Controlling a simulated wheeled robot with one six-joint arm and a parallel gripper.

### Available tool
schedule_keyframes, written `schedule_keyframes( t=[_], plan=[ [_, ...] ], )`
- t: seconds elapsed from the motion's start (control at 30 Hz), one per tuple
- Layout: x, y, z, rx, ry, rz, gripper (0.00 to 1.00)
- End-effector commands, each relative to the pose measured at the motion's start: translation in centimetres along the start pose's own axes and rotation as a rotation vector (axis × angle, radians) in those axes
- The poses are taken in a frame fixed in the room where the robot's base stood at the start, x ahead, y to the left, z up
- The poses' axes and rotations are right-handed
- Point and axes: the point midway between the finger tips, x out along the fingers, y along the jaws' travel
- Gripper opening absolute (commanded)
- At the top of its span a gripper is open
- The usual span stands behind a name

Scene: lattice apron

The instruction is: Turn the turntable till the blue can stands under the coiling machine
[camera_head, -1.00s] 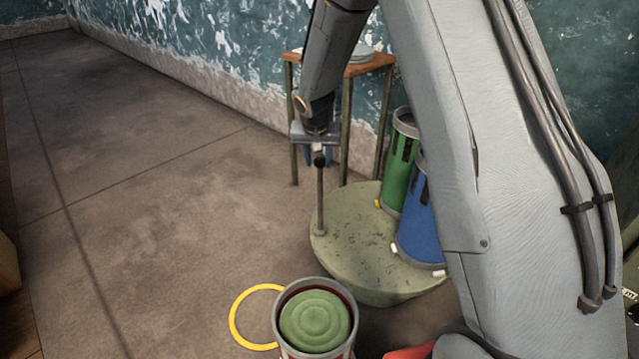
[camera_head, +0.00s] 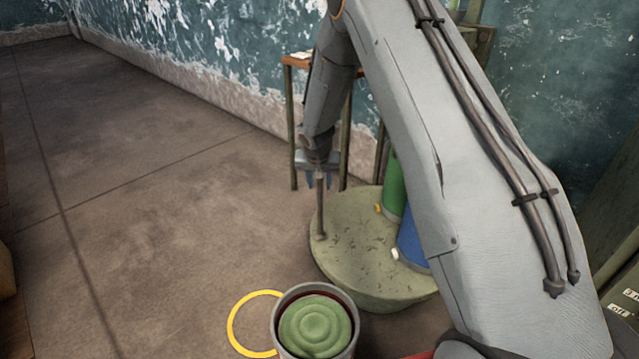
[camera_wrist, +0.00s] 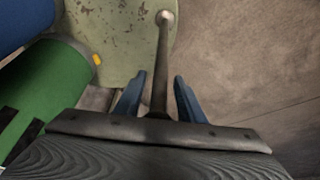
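The round, pale green turntable (camera_head: 345,270) stands low on the floor with an upright post (camera_head: 319,215) near its left edge. The blue can (camera_head: 411,246) stands on the turntable's right side, mostly hidden by my arm; its edge shows top left in the wrist view (camera_wrist: 22,22). A green can (camera_head: 392,190) stands behind it on the turntable and shows at left in the wrist view (camera_wrist: 45,92). My gripper (camera_head: 320,184) is over the post. In the wrist view its blue fingers (camera_wrist: 158,95) are apart, one on each side of the post. I cannot make out the coiling machine.
A grey-rimmed can with green coiled material (camera_head: 315,325) stands in front of the turntable, beside a yellow floor ring (camera_head: 245,325). A small table (camera_head: 298,62) stands behind, near the wall. A cabinet with labels (camera_head: 622,300) is at far right.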

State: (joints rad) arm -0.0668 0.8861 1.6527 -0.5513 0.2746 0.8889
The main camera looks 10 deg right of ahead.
Motion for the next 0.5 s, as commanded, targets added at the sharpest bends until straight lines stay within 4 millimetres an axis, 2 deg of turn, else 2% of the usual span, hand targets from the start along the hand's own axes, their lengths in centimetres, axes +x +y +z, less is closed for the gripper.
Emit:
schedule_keyframes(
  t=[0.07, 0.27, 0.5],
  plan=[
    [-0.02, 0.0, 0.0, 0.0, 0.0, 0.0, 0.36],
    [-0.04, -0.01, -0.02, 0.0, 0.0, 0.0, 0.02],
    [-0.11, 0.0, -0.12, 0.0, 0.002, 0.0, 0.0]
  ],
)
